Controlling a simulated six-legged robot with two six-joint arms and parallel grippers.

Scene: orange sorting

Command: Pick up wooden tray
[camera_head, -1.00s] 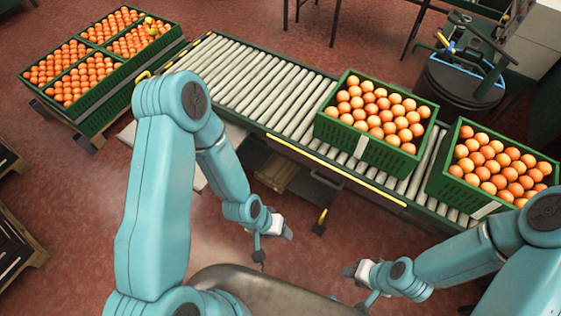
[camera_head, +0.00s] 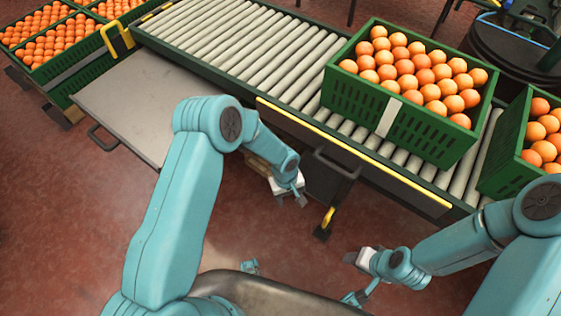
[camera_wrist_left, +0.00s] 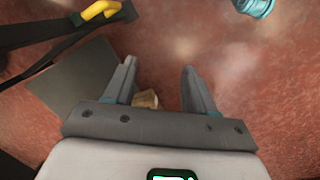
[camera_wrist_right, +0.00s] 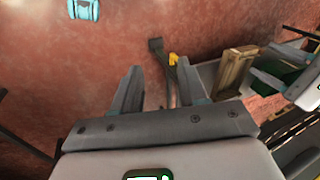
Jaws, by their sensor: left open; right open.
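The wooden tray (camera_head: 258,168) shows only in part in the head view, behind my left gripper and below the conveyor's front edge. In the right wrist view the wooden tray (camera_wrist_right: 234,70) stands tilted near the right side, close to my other arm. A small wooden piece (camera_wrist_left: 147,98), perhaps its edge, shows between the fingers in the left wrist view. My left gripper (camera_head: 300,196) is open and empty, in front of the tray. My right gripper (camera_head: 349,258) is open and empty, lower right over the floor, apart from the tray.
A roller conveyor (camera_head: 235,40) runs across, carrying a green crate of oranges (camera_head: 345,98) and another (camera_head: 507,155) to its right. A grey platform (camera_head: 135,105) stands at left, and a yellow-ended pedal (camera_head: 325,222) below the conveyor. Open red floor (camera_head: 75,210) lies at left.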

